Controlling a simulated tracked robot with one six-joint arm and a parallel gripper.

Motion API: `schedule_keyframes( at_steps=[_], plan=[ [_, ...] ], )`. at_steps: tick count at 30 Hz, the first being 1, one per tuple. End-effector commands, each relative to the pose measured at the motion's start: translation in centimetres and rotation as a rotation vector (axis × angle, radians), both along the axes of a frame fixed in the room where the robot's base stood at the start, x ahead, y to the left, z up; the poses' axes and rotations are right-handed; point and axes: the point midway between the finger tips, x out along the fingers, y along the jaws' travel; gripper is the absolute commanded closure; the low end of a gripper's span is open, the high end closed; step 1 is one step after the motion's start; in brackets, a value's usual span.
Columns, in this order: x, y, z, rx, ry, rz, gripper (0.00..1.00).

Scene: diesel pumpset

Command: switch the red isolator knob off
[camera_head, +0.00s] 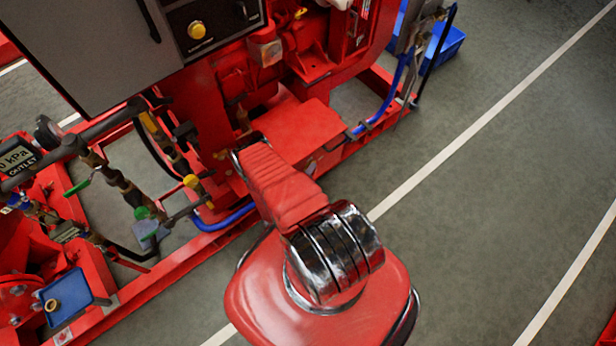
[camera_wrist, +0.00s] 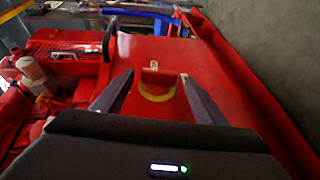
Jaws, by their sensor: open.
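In the wrist view, a small red knob (camera_wrist: 160,77) with a yellow crescent-shaped part (camera_wrist: 156,95) stands on a broad red panel (camera_wrist: 210,65); I take it to be the isolator knob. My gripper (camera_wrist: 157,75) is open, with one grey finger on each side of the knob in the picture. A gap shows between the knob and each finger, and I cannot tell how far the fingertips are from the panel. In the head view my red arm reaches toward the pumpset; the gripper and the knob are hidden or cannot be made out there.
The red pumpset frame (camera_head: 185,265) holds pipes and valves at the left. A grey cabinet (camera_head: 85,40) with a yellow knob (camera_head: 197,30) stands at the upper left. A blue hose (camera_head: 225,218) runs along the frame. The grey floor at the right is clear.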

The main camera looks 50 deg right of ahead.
Motion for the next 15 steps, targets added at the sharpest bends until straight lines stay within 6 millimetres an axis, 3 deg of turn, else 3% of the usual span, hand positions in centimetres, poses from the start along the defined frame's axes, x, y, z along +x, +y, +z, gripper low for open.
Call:
schedule_keyframes(
  at_steps=[8,15],
  plan=[
    [0.0,0.6,0.1,-0.001,0.000,0.001,0.34],
    [-0.3,2.6,0.5,-0.001,0.000,0.003,0.34]
  ],
)
